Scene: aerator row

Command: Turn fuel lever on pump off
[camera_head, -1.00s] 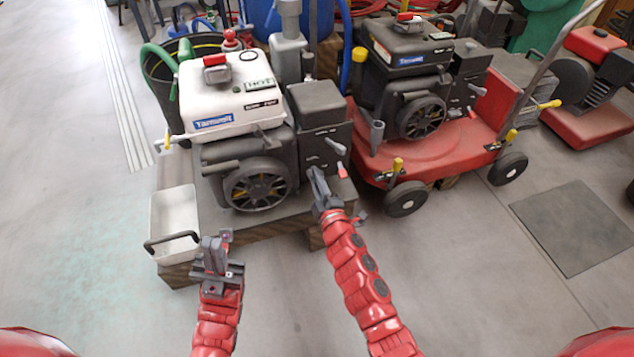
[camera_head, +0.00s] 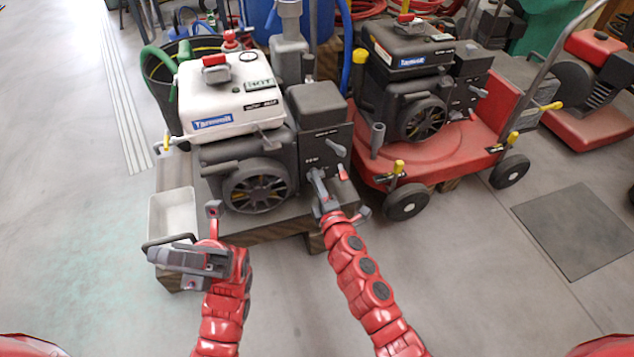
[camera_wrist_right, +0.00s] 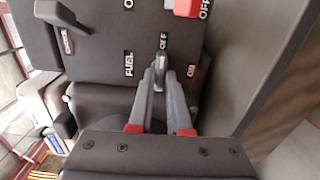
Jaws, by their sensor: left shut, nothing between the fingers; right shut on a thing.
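The pump's engine has a white tank (camera_head: 228,95) and a dark control box (camera_head: 318,130). In the right wrist view its panel (camera_wrist_right: 100,35) shows the labels FUEL, OFF and ON. My right gripper (camera_head: 315,177) is at the lower part of this box. In the right wrist view the right gripper (camera_wrist_right: 161,82) is shut on the small grey fuel lever (camera_wrist_right: 162,68), close below the OFF label, with ON to the right. The fingers hide part of the lever. My left gripper (camera_head: 160,257) is shut and empty, pointing left near the white tray (camera_head: 172,212).
A red-tipped lever (camera_wrist_right: 187,7) and a dark lever (camera_wrist_right: 60,15) sit on the same panel. The tray's black handle is close to my left gripper. Open floor lies in front.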

